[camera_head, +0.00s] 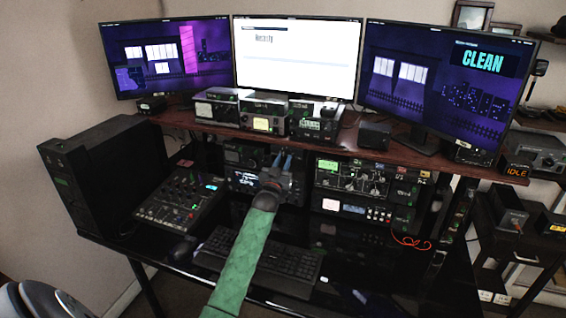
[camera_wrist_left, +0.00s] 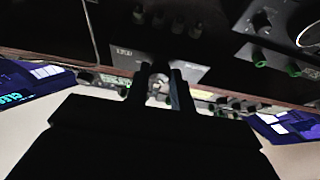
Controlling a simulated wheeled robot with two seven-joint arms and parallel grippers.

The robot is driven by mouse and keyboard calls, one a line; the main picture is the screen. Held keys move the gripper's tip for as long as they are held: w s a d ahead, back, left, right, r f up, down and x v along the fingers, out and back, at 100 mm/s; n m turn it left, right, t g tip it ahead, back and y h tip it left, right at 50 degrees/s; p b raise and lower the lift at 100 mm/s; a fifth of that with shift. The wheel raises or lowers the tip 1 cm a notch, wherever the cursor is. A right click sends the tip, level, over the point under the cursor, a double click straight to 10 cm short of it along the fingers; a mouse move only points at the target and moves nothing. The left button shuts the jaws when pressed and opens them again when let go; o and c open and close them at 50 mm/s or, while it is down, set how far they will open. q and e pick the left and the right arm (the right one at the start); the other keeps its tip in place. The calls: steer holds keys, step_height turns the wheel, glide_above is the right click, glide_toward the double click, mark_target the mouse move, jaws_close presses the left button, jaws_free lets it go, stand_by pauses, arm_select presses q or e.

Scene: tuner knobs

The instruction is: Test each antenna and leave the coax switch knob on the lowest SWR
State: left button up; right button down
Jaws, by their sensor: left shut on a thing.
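My left gripper (camera_head: 283,161) reaches up to the radio gear under the wooden shelf, in front of a unit with a lit display (camera_head: 243,179). The left wrist view, which looks upside down, shows its two fingers (camera_wrist_left: 160,88) closed on a small pale, round knob (camera_wrist_left: 158,87) in front of a grey labelled panel (camera_wrist_left: 165,66). I take this for the coax switch knob; its setting is not readable. In the head view the gripper hides the knob. My right gripper is in neither view. I cannot make out an SWR reading.
Three monitors stand behind; the right one (camera_head: 440,75) reads "CLEAN". A mixer (camera_head: 180,199) sits left, and a rack of radios (camera_head: 365,182) right. A keyboard (camera_head: 290,262) lies below my green arm.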

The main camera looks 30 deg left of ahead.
arm_select(q)
steer(key=shift+a+m+h+b, duration=0.1)
steer(key=shift+m+h+b, duration=0.25)
steer(key=shift+m, duration=0.55)
steer(key=m+h, duration=0.1)
steer(key=m, duration=0.2)
steer(key=shift+a+h+b, duration=0.1)
steer(key=shift+h+b, duration=0.15)
steer(key=shift+b, duration=0.05)
steer(key=shift+m+h, duration=0.4)
steer(key=shift+m, duration=0.2)
steer(key=shift+m+h, duration=0.6)
steer(key=shift+m, duration=0.5)
steer(key=shift+s+a+r+m+g+h, duration=0.1)
steer(key=shift+m+g+h, duration=0.35)
steer(key=shift+m, duration=0.95)
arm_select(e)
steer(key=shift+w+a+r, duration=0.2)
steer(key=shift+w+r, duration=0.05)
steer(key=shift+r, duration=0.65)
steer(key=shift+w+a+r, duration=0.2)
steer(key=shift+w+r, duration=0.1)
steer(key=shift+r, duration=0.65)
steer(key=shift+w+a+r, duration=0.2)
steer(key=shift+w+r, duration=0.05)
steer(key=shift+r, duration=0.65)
